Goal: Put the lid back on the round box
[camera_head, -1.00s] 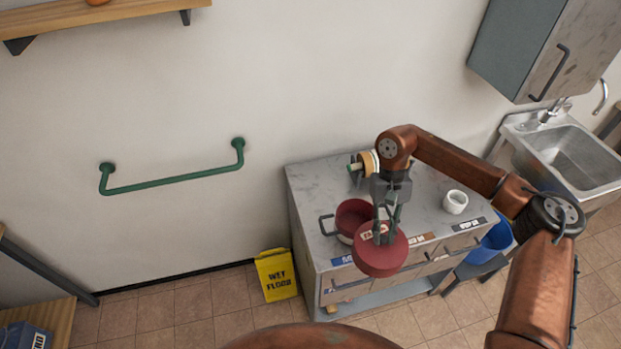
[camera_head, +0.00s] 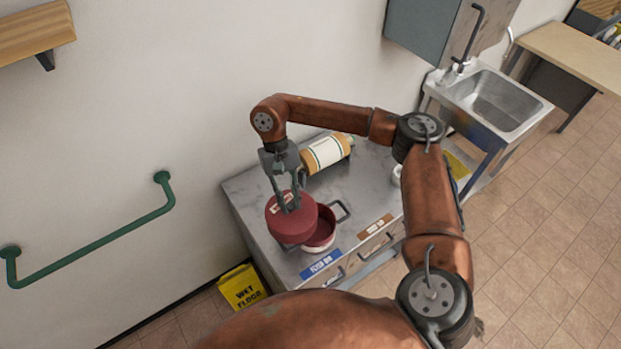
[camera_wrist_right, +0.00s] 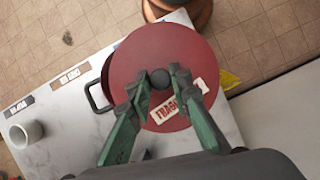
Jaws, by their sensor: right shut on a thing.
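My right gripper (camera_head: 288,203) is shut on the knob of the round dark red lid (camera_head: 272,222), which bears a label. The lid (camera_wrist_right: 165,45) also fills the middle of the right wrist view, with the fingers (camera_wrist_right: 160,82) at its black knob. The round box (camera_head: 322,236) stands open on the metal cabinet top, with a red inside and a pale lower wall. The lid hangs above and to the left of it, covering part of its opening in the head view. A dark handle (camera_head: 343,210) shows beside the box. My left gripper is not in view.
A tan canister with a white label (camera_head: 327,152) lies behind on the cabinet top (camera_head: 362,186). A white mug (camera_wrist_right: 27,132) stands on the same top. A yellow wet-floor sign (camera_head: 242,287) is on the floor at left. A sink (camera_head: 492,103) stands at right.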

